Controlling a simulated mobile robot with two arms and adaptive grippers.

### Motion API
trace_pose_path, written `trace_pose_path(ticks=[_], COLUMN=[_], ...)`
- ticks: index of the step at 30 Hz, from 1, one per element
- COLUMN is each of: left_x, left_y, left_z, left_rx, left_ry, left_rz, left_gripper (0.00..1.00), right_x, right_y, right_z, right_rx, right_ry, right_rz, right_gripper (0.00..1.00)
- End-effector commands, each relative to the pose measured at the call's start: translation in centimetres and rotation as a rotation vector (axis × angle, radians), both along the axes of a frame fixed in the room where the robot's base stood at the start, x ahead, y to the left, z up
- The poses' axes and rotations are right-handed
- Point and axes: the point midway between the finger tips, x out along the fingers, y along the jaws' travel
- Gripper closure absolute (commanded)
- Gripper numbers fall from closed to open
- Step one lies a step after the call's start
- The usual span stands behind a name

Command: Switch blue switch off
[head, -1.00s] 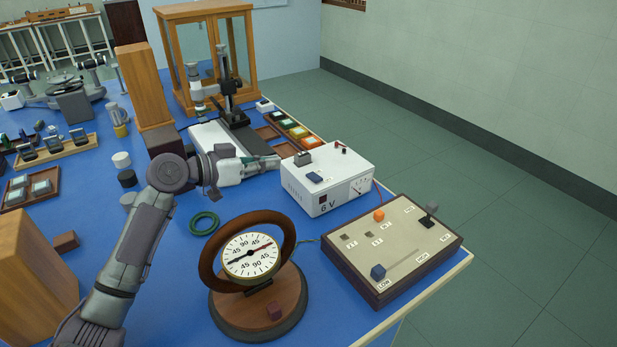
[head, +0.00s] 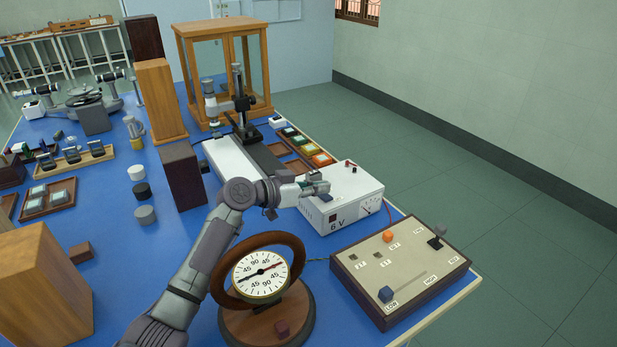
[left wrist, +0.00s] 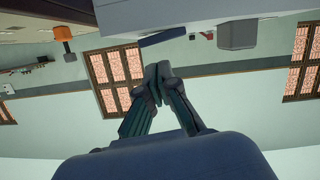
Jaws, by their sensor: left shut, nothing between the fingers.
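The blue switch (head: 325,198) is a small dark blue block on top of the white 6 V power supply (head: 362,207), partly covered by my gripper in the head view. In the left wrist view, which is upside down, the blue switch (left wrist: 162,38) sticks out from the white case beyond my fingertips. My left gripper (head: 322,187) is shut and empty, over the near left part of the supply's top. Its fingertips (left wrist: 158,72) also show in the left wrist view, close to the switch; I cannot tell whether they touch. My right gripper is not in view.
A round dial meter (head: 261,275) stands in front. A wooden glass case (head: 188,80) stands behind.

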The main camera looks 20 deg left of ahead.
Motion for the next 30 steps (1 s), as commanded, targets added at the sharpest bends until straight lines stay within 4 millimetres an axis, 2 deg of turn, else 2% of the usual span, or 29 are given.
trace_pose_path(ticks=[6, 16, 19, 23, 25, 30], left_x=[-0.1, -0.2, -0.2, -0.4, -0.3, -0.4], left_y=[-0.1, -0.1, -0.2, -0.3, -0.3, -0.4], left_z=[-1.5, -1.6, -2.0, -3.1, -2.5, -2.6], left_rx=[-0.001, 0.0, 0.014, 0.073, 0.083, 0.082], left_ry=[-0.003, -0.004, -0.015, -0.06, -0.067, -0.061], left_rz=[0.0, 0.001, 0.0, -0.001, 0.0, -0.001], left_gripper=[1.0, 1.0, 1.0, 1.0, 1.0, 1.0], right_x=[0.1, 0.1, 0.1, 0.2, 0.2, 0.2], right_y=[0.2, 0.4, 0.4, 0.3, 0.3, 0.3], right_z=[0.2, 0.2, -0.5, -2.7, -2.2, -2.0], right_rx=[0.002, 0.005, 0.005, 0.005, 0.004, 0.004], right_ry=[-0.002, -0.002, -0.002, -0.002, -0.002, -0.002], right_rz=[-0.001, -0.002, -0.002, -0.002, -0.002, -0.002], right_gripper=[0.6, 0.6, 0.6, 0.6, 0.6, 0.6])
